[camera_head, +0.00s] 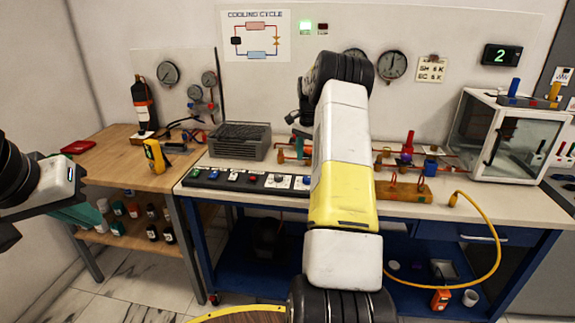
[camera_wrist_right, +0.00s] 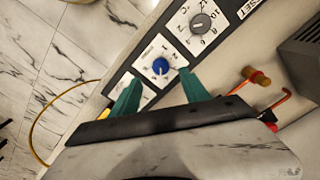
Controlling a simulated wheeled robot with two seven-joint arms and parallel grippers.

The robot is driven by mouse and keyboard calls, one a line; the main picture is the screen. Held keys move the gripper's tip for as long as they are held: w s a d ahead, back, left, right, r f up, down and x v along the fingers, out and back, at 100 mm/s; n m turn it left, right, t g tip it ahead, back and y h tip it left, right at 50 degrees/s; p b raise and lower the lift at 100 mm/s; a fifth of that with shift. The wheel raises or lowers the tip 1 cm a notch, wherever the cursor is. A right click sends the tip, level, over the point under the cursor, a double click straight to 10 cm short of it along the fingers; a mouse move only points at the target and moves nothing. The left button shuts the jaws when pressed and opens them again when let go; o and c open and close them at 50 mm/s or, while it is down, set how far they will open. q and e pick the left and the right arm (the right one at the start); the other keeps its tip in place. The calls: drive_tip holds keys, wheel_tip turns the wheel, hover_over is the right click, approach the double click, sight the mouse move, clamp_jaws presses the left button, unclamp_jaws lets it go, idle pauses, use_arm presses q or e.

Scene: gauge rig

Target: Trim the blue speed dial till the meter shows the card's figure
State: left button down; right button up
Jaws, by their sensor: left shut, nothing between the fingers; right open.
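The blue dial (camera_wrist_right: 160,66) sits on a white scale plate on the dark control strip (camera_wrist_right: 122,75); it also shows in the head view (camera_head: 305,181), beside my right arm. In the right wrist view my right gripper (camera_wrist_right: 160,77) is open, its teal fingertips at either side of the dial, with no clear contact. The meter (camera_head: 500,55) on the wall reads a green 2. The card (camera_head: 431,69) has two small lines of letters and figures, hard to read. My left gripper (camera_head: 88,215) is shut and empty at the left, by the wooden table.
A grey knob (camera_wrist_right: 200,22) is beside the blue dial. Pipework with a red-topped valve (camera_head: 407,148) and a glass-fronted box (camera_head: 510,135) are to the right. A yellow hose (camera_head: 495,245) hangs over the bench front.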

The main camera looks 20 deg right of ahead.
sight(307, 178)
drive_tip(key=f, duration=0.8)
drive_tip(key=shift+w+d+f, duration=0.15)
drive_tip(key=shift+d, duration=0.1)
clamp_jaws()
